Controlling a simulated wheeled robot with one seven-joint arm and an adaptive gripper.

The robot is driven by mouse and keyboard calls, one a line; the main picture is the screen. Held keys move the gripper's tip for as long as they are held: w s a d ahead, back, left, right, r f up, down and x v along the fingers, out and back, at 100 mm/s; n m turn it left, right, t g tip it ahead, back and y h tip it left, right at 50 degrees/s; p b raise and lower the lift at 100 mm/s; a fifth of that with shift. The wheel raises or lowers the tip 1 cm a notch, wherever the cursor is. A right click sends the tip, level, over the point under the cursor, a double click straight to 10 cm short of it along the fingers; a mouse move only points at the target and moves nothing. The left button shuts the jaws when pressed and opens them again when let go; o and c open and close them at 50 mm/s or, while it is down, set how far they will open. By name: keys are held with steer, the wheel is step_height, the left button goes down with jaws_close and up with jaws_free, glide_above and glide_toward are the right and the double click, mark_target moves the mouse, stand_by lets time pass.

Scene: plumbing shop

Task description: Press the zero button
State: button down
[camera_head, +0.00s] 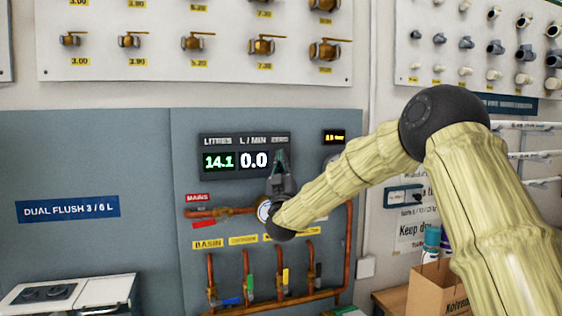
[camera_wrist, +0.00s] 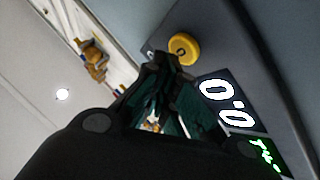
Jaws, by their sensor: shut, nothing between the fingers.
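The zero button is a round yellow knob (camera_wrist: 183,48) marked 0, on a dark display panel (camera_head: 212,141). In the wrist view it sits just beyond my fingertips, slightly to their right; I cannot tell whether they touch it. My gripper (camera_head: 280,157) is shut and empty, pointing up in front of the panel's right part, under the ZERO label. It hides the button in the head view. My gripper also shows in the wrist view (camera_wrist: 168,62). The panel reads LITRES 14.1 in green and L/MIN 0.0 in white.
Copper pipes (camera_head: 347,250) and several coloured valve handles lie below the panel. A gauge (camera_head: 264,211) is partly behind my wrist. A small amber display (camera_head: 334,137) is right of the panel. A valve board (camera_head: 200,73) hangs above.

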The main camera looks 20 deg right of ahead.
steer(key=shift+w+a, duration=0.1)
stand_by(0.5)
steer(key=shift+w+b, duration=0.3)
steer(key=shift+b, duration=0.05)
steer(key=shift+w, duration=0.15)
stand_by(0.4)
steer(key=shift+s+b, duration=0.55)
steer(key=shift+b, duration=0.1)
steer(key=s+b, duration=0.3)
steer(key=s, duration=0.3)
steer(key=shift+b, duration=0.3)
